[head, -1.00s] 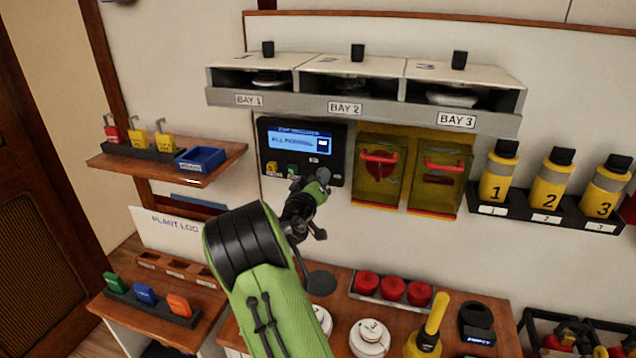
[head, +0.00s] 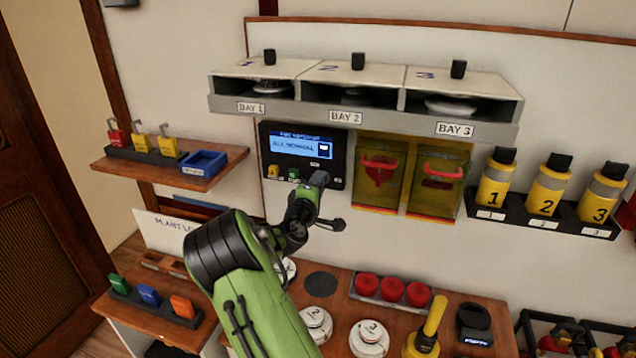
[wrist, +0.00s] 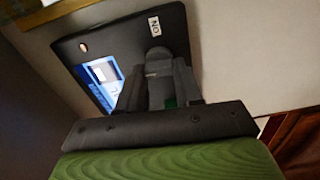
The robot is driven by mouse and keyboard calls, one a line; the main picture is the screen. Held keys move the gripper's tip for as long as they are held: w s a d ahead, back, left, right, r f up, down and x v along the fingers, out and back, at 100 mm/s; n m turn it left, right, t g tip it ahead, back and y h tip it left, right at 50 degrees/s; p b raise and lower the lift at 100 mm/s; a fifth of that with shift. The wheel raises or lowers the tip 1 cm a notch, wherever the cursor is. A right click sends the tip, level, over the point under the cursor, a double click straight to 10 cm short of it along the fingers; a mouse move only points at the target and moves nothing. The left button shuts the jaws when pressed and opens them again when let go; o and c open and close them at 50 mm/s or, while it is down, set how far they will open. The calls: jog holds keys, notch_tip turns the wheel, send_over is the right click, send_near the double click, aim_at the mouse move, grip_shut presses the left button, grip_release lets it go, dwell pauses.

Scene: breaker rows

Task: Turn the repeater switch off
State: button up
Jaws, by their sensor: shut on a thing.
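The repeater panel (head: 303,150) is a black box on the wall under the bays, with a lit blue screen (head: 296,147) that reads "ALL NORMAL". My gripper (head: 318,182) is at the panel's lower right part and covers the switch there in the head view. In the wrist view my gripper (wrist: 160,82) is shut on a grey switch lever (wrist: 157,62) on the panel face. A white label with "ON" (wrist: 154,24) shows just beyond the lever. The panel's screen also shows in the wrist view (wrist: 104,78), left of the fingers. The lever's base is hidden between the fingers.
Two yellow-tinted covers with red handles (head: 380,172) stand close right of the panel. The bay shelf (head: 365,117) juts out above. A small shelf with tags and a blue tray (head: 203,163) is at the left. Detectors and red domes sit on the bench (head: 470,300) below.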

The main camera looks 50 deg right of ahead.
jog(key=shift+n, duration=0.4)
jog(key=o, duration=1)
jog(key=shift+o, duration=0.2)
jog(key=shift+a, duration=0.1)
jog(key=b+v, duration=0.4)
jog(key=v, duration=1.1)
jog(key=shift+s+a, duration=0.25)
jog(key=shift+a, duration=0.1)
jog(key=shift+d+f, duration=0.1)
